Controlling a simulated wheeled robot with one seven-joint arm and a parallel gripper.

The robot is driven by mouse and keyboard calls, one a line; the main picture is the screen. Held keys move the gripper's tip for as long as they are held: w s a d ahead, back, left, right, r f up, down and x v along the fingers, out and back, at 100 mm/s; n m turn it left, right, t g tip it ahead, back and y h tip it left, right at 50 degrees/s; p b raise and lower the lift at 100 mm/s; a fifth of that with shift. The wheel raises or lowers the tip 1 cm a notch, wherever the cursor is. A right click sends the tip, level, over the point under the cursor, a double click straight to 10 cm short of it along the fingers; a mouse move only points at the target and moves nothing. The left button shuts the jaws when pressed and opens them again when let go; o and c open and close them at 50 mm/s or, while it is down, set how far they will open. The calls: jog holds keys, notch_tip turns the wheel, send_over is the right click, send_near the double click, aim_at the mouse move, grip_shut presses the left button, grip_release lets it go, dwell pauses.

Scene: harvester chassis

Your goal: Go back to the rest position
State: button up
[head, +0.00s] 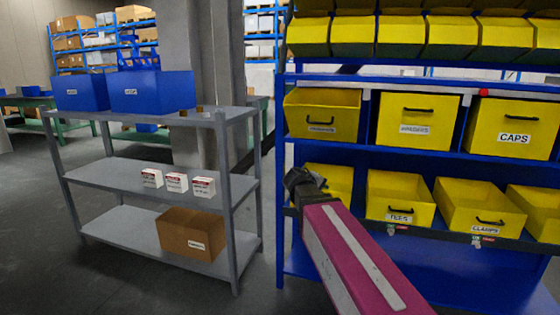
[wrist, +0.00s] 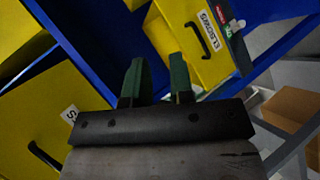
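My gripper (head: 298,180) is at the end of my magenta arm, in front of the left part of the blue rack in the head view. The wrist view shows two green fingers of the gripper (wrist: 157,72) standing apart with a gap between them. No object is visible between the fingers. Beyond the fingers are a blue shelf surface and a yellow bin labelled ELBOWS (wrist: 196,40). In the head view the gripper and arm partly hide a yellow bin (head: 332,178) on the lower row.
The blue rack (head: 440,160) holds several yellow bins, including CAPS (head: 513,128). At left, a grey shelf (head: 100,172) carries blue bins (head: 152,92), small white boxes (head: 176,183) and a brown carton (head: 192,234). Open floor (head: 35,220) lies left of it.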

jog(key=s+f+m+g+y, duration=0.2)
jog(key=s+f, duration=0.4)
jog(key=f, duration=0.3)
jog(key=s+d+f+m+g+y, duration=0.1)
jog(key=s+f+m+g+y, duration=0.1)
jog(key=f, duration=0.7)
jog(key=s+d+f+m+g+y, duration=0.1)
jog(key=s+f+g+y, duration=0.3)
jog(key=s+f, duration=0.5)
jog(key=shift+s+d+f+m+y, duration=0.2)
jog(key=shift+s+m+y, duration=0.2)
jog(key=shift+m, duration=0.3)
